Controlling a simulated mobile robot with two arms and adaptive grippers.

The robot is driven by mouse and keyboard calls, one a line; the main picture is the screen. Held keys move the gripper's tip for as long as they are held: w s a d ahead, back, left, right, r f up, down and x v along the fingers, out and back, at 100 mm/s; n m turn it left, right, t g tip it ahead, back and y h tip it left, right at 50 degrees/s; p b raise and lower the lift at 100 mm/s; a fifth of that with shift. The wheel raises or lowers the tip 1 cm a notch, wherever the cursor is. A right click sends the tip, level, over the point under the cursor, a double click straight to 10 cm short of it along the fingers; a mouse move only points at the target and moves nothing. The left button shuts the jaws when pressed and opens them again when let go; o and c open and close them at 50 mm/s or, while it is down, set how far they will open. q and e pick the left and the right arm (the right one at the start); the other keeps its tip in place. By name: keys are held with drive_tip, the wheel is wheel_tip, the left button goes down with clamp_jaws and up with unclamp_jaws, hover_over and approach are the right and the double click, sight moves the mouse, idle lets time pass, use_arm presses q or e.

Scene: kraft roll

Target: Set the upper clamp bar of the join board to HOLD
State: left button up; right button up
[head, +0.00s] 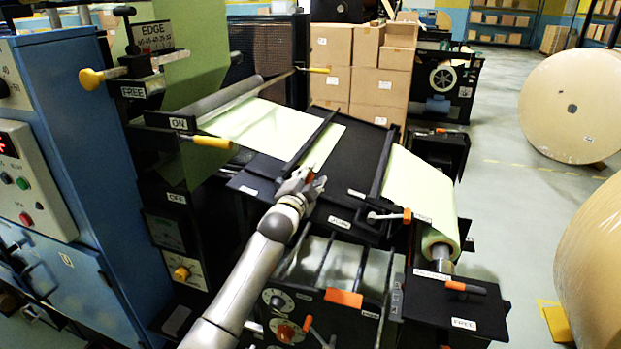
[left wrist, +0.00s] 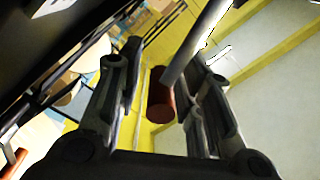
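The join board (head: 350,160) is a dark sloping panel in the middle of the head view. Its upper clamp bar (head: 310,137) is a thin dark bar lying across the pale green web (head: 265,130). My left gripper (head: 313,185) is at the near end of this bar. In the left wrist view the gripper (left wrist: 168,95) has its fingers apart. A reddish knob (left wrist: 160,108) on a metal rod (left wrist: 195,45) shows between them, closer to the right finger; contact is unclear. The lever's setting is hidden by the gripper. My right gripper is out of view.
A second clamp bar (head: 383,158) with an orange-tipped lever (head: 407,215) lies right of the gripper. Below are a machine with dials (head: 282,318) and an orange handle (head: 343,298). A blue cabinet (head: 90,180) stands left. Cartons (head: 375,90) and large rolls (head: 572,107) stand behind and right.

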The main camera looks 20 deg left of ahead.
use_arm(q)
drive_tip(key=shift+f, duration=0.1)
clamp_jaws()
drive_tip(key=r+n+p, duration=0.1)
drive_tip(key=a+r+n+p, duration=0.1)
drive_tip(key=n, duration=0.1)
drive_tip(key=shift+r+p, duration=0.15)
drive_tip(key=shift+p, duration=0.25)
drive_tip(key=a+r+n+p, duration=0.2)
drive_tip(key=n, duration=0.2)
drive_tip(key=r+n+p, duration=0.1)
drive_tip(key=n, duration=0.6)
hover_over(282, 178)
drive_tip(key=shift+s+d+r, duration=0.15)
drive_tip(key=shift+s+d, duration=0.05)
drive_tip(key=shift+s, duration=0.25)
